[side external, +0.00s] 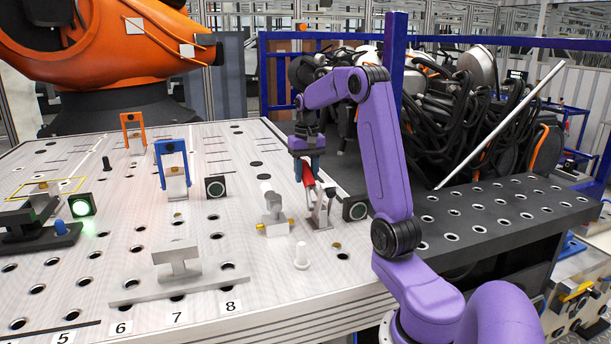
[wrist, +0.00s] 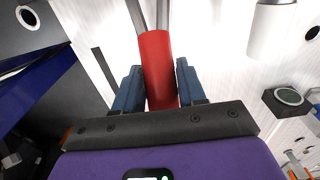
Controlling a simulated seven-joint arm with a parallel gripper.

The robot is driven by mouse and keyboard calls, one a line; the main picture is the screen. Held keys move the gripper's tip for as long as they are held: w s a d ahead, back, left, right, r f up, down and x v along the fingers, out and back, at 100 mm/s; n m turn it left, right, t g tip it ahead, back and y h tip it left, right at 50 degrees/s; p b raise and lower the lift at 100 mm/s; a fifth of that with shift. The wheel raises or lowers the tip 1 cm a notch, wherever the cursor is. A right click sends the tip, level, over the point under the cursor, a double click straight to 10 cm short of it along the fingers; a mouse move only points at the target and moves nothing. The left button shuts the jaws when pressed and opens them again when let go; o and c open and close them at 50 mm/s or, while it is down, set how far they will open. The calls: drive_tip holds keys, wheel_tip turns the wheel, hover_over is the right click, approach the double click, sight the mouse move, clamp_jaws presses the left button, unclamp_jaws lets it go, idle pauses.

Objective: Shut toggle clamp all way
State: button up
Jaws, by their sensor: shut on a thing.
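The toggle clamp (side external: 320,211) stands on the perforated table near its right edge, with a metal base and a red handle (side external: 308,174). The handle points up and leans slightly to the left in the side view. My gripper (side external: 308,163) is over the clamp, with its blue fingers on either side of the red handle. In the wrist view the red handle (wrist: 157,62) lies between the two blue fingers of my gripper (wrist: 158,88), and its metal lever runs out at the top. The clamp's tip and what it presses on cannot be made out clearly.
A black block with a round lens (side external: 355,208) stands just right of the clamp. A grey metal fixture (side external: 273,215) stands close on its left, and a white peg (side external: 301,256) is in front.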

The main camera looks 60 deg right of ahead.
sight(311, 181)
drive_tip(key=shift+s+a+r, duration=0.5)
drive_tip(key=shift+a+r, duration=0.05)
drive_tip(key=shift+r, duration=0.15)
drive_tip(key=shift+s+a+r, duration=0.75)
drive_tip(key=shift+s+a, duration=0.1)
drive_tip(key=shift+s+a+r, duration=0.25)
drive_tip(key=shift+s+a, duration=0.3)
drive_tip(key=shift+s+a+r, duration=0.25)
drive_tip(key=shift+s+a, duration=0.3)
drive_tip(key=shift+c, duration=0.4)
drive_tip(key=shift+s+a, duration=0.75)
drive_tip(key=o, duration=0.8)
drive_tip(key=shift+c, duration=0.2)
drive_tip(key=shift+r, duration=0.1)
wheel_tip(311, 181, up, 9)
